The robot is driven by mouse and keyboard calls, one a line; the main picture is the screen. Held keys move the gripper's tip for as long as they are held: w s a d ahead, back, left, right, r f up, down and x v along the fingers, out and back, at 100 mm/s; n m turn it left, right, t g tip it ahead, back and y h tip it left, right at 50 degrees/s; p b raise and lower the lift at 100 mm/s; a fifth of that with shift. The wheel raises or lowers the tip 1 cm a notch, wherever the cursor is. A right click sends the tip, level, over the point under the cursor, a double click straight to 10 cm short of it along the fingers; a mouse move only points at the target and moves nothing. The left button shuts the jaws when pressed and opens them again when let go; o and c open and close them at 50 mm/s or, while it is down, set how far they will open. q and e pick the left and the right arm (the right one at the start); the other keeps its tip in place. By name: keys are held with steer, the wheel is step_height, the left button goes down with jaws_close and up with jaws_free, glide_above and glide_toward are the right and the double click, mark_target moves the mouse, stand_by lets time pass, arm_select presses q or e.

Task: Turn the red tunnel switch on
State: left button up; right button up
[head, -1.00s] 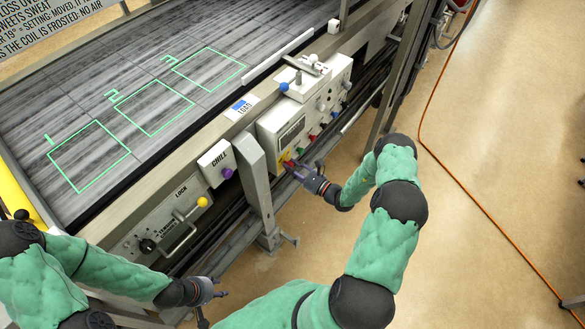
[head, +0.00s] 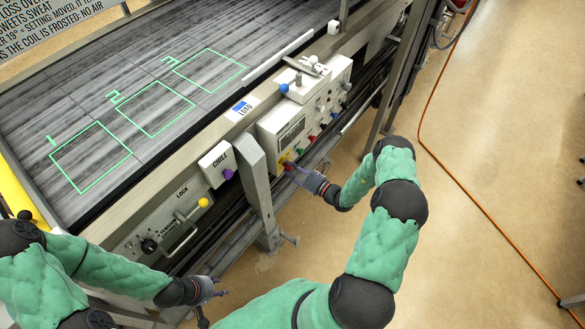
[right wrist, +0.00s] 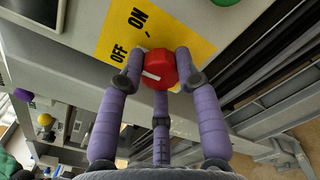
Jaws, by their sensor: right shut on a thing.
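The red tunnel switch (right wrist: 160,70) is a round red knob with a white mark on a yellow plate (right wrist: 195,52) lettered OFF and ON. The white mark sits at the knob's lower left. In the right wrist view, my right gripper (right wrist: 157,72) is shut on the knob, its purple fingers at either side of it and one below. In the head view, my right gripper (head: 292,168) is at the lower left of the white control box (head: 292,125), and the knob is mostly hidden. My left gripper (head: 217,292) hangs low at the left, away from the panel; its opening is unclear.
A CHILL box (head: 213,160) with a purple knob and a LOCK panel (head: 150,235) with a yellow-ended handle lie left of a grey post (head: 254,175). Several coloured knobs line the control box. An orange cable (head: 460,175) crosses the open floor at right.

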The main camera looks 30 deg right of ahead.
steer(key=m, duration=0.5)
steer(key=shift+f+m, duration=0.1)
steer(key=shift+m, duration=0.2)
steer(key=shift+s+m+p, duration=0.1)
steer(key=shift+m+p, duration=0.2)
steer(key=shift+m, duration=1.8)
steer(key=shift+a, duration=0.1)
steer(key=o, duration=1.2)
steer(key=shift+c, duration=0.2)
steer(key=v, duration=1.2)
